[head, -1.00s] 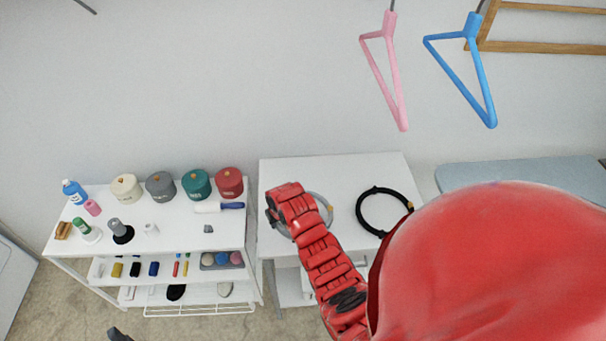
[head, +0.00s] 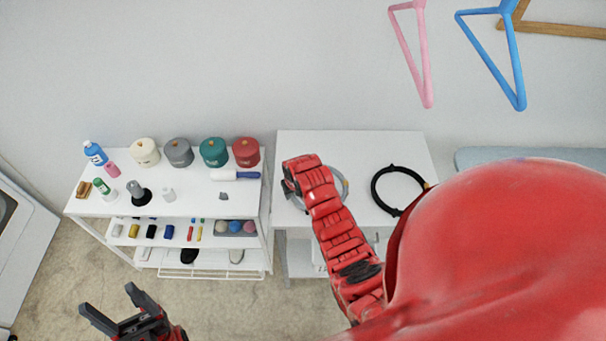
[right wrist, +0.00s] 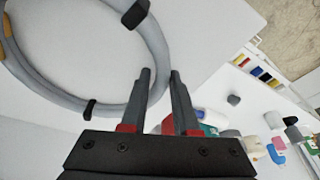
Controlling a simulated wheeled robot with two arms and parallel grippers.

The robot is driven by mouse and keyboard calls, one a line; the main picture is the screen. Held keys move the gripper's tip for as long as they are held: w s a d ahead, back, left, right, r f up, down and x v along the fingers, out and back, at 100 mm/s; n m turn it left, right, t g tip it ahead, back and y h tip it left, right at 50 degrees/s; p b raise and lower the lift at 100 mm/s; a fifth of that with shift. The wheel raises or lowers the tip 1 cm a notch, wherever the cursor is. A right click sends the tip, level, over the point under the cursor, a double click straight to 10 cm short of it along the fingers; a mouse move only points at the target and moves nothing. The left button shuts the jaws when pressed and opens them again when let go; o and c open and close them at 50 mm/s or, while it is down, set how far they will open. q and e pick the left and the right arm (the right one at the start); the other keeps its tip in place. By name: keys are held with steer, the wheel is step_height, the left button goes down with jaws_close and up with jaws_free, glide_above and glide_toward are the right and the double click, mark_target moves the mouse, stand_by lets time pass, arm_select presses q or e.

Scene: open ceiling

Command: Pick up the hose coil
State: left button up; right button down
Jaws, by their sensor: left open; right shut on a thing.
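A grey hose coil (head: 345,183) with dark bands is at the white table (head: 310,141), partly hidden by my right arm. In the right wrist view the coil (right wrist: 155,42) fills the upper left, and its side passes at my right gripper's fingers (right wrist: 161,78). My right gripper (head: 290,186) is shut on the coil's left side in the head view; its fingertips are mostly hidden there. I cannot tell whether the coil is clear of the tabletop. My left gripper (head: 108,299) is open and empty at the lower left, above the floor.
A black coil (head: 375,190) lies right of the grey one. A white shelf unit (head: 190,207) with lidded pots, bottles and brushes stands to the left. Pink (head: 426,85) and blue (head: 517,80) hangers hang above. My red body blocks the lower right.

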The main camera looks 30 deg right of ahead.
steer(key=shift+r, duration=0.1)
steer(key=shift+w+r+b, duration=0.15)
steer(key=shift+r+b, duration=0.3)
steer(key=shift+b, duration=0.15)
step_height(320, 180, up, 2)
steer(key=shift+r+b, duration=0.1)
steer(key=shift+b, duration=0.9)
steer(key=s+a, duration=0.1)
steer(key=s, duration=0.1)
steer(key=s+a+b, duration=0.1)
steer(key=s, duration=0.1)
steer(key=s+a+b, duration=0.1)
steer(key=s, duration=0.1)
steer(key=shift+s+a+r, duration=0.25)
steer(key=shift+s, duration=0.1)
steer(key=s+a+r+p, duration=0.1)
steer(key=s+a+p, duration=0.2)
steer(key=s, duration=0.4)
steer(key=shift+s+a, duration=0.25)
steer(key=shift+a, duration=0.4)
steer(key=shift+r, duration=0.1)
